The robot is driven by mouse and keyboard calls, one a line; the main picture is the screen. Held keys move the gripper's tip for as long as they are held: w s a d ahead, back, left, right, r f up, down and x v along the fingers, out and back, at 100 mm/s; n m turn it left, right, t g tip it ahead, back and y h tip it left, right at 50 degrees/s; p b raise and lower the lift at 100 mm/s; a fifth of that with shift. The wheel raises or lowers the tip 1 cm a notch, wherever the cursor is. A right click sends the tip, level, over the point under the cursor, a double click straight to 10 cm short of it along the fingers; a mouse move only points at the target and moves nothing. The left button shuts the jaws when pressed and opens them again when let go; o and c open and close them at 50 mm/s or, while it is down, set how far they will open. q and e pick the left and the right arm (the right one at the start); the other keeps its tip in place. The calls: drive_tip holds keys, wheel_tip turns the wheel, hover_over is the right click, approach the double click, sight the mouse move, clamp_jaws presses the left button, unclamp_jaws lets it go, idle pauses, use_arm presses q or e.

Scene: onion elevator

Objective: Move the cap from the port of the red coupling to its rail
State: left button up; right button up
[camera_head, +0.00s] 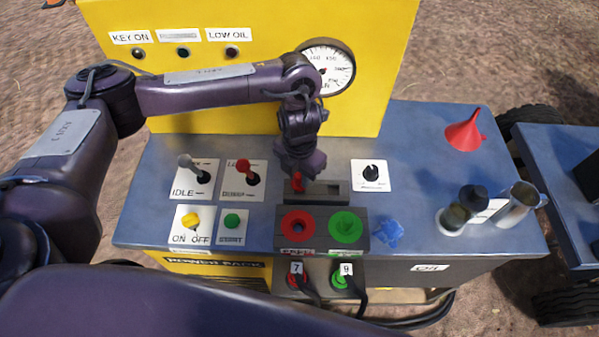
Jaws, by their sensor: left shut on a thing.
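The red coupling (297,226) sits on the dark block at the front of the blue deck. Its round port is uncovered, with a dark centre. My left gripper (298,176) points down behind the coupling and is shut on the small red cap (298,185). The cap is at the left part of the rail (331,189), a grey and dark bar behind the couplings. The gripper partly hides the cap, and I cannot tell whether it touches the rail. My right gripper is not in view.
A green coupling (346,228) stands right of the red one, with a crumpled blue rag (388,233) beside it. Levers (253,178) and buttons (232,221) lie to the left. A red funnel (465,132) and metal cup (516,204) are at right. The yellow panel (240,90) rises behind.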

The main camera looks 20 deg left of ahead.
use_arm(q)
drive_tip(key=shift+f, duration=0.15)
drive_tip(key=shift+f+b, duration=0.3)
drive_tip(key=shift+b, duration=0.15)
drive_tip(key=shift+f+b, duration=0.45)
drive_tip(key=shift+f, duration=0.15)
idle(1.1)
idle(0.5)
drive_tip(key=o, duration=1.4)
drive_tip(key=shift+o, duration=0.2)
drive_tip(key=shift+r, duration=0.1)
drive_tip(key=shift+r+p, duration=3.4)
drive_tip(key=shift+r, duration=0.05)
